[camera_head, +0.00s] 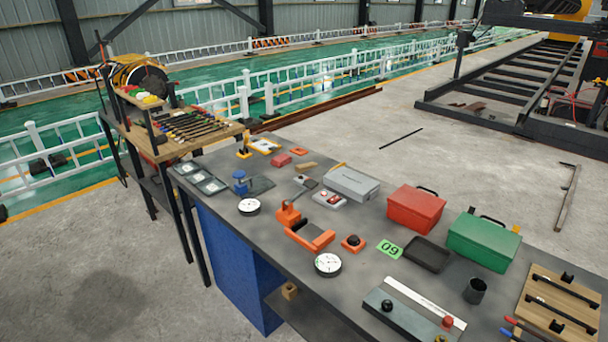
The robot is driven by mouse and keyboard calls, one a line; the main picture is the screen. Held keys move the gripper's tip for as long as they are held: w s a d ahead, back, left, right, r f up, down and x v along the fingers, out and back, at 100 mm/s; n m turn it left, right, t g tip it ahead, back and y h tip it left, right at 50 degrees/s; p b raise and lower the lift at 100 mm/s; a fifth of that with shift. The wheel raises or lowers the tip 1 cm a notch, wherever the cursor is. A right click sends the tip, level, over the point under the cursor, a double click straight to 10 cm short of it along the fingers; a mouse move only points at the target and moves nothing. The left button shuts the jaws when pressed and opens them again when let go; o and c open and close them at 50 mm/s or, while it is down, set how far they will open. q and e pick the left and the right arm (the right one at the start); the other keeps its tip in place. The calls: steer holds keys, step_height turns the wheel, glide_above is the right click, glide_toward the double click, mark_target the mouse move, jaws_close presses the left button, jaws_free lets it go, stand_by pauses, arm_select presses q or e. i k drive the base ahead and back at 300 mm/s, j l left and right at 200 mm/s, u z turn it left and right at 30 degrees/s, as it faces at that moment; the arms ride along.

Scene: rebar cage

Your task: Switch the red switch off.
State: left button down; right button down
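No part clearly reads as the red switch at this size. A small light box with a red part on top (330,198) lies on the workbench (220,225), in front of a grey case. A grey panel (412,312) at the front of the bench carries a black knob (387,305) and a red knob (447,322). A small orange-red block with a black knob (353,243) sits near the bench middle. Small red blocks (281,160) lie at the far end. Whether any of these is on or off cannot be seen. Neither gripper is in view.
A red toolbox (415,209), a green toolbox (484,240) and a grey case (351,182) stand along the back edge. Round dials (328,264), an orange clamp-like tool (309,238), a black tray (427,254) and a dark cup (474,291) crowd the bench.

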mark_target(333, 200)
steer(key=i+j, duration=0.4)
steer(key=i, duration=0.15)
steer(key=i+j+u, duration=0.1)
steer(key=i+j, duration=0.7)
steer(key=i, duration=0.25)
